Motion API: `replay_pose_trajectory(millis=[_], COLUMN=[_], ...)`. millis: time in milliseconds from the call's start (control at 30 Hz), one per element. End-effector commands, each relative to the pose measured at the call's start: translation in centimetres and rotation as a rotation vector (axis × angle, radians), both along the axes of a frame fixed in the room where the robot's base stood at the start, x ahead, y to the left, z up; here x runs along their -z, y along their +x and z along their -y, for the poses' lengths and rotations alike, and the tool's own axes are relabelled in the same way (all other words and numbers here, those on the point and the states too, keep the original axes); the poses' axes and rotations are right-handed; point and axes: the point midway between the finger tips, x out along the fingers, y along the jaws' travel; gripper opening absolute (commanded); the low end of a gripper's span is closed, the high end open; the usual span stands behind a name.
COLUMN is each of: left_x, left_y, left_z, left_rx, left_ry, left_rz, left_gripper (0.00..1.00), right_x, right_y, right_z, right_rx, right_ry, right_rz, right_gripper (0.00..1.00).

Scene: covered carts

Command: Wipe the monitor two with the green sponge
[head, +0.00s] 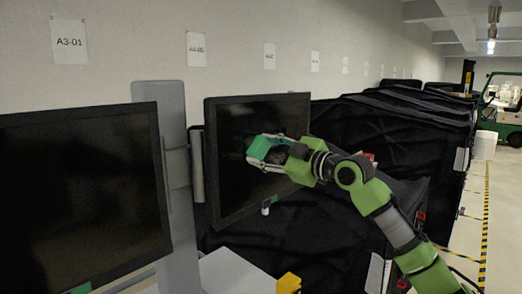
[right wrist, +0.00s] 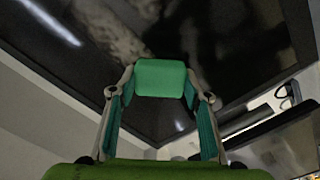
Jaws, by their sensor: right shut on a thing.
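Two dark monitors stand side by side in the head view: a left one (head: 75,190) close to me and a right one (head: 235,185) behind it, on a grey post. My right gripper (head: 262,151) is in front of the right monitor's screen. It is shut on the green sponge (right wrist: 160,78), which sits between its fingertips in the right wrist view. The sponge is at or very near the screen; I cannot tell if it touches. Pale smears (right wrist: 105,35) show on the dark screen in the wrist view. My left gripper is out of view.
A grey post (head: 170,130) stands between the monitors. A pale surface (head: 235,272) and a yellow object (head: 288,283) lie below. Black covered carts (head: 400,125) line the wall to the right. The floor aisle at far right has a striped line and a green vehicle (head: 505,110).

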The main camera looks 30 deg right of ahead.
Motion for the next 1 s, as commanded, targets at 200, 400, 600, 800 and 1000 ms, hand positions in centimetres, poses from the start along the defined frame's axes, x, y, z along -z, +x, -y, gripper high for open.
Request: replay_pose_trajectory(millis=[200,400,600,800,1000], left_x=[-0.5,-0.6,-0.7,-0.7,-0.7], left_y=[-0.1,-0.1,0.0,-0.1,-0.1], left_z=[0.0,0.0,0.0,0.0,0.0], left_rx=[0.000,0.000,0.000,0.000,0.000], left_ry=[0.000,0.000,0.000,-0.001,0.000], left_rz=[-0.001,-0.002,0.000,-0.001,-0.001], left_gripper=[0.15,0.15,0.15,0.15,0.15], right_x=[-0.1,0.0,0.0,-0.1,0.0], right_y=[0.9,1.2,1.8,2.4,2.7], right_z=[2.2,3.0,4.1,5.6,6.2], right_rx=[0.009,0.010,0.011,0.012,0.011], right_ry=[0.001,0.000,0.001,0.000,-0.001], right_rz=[0.000,0.000,-0.001,0.002,0.001], right_gripper=[0.23,0.23,0.23,0.23,0.19])
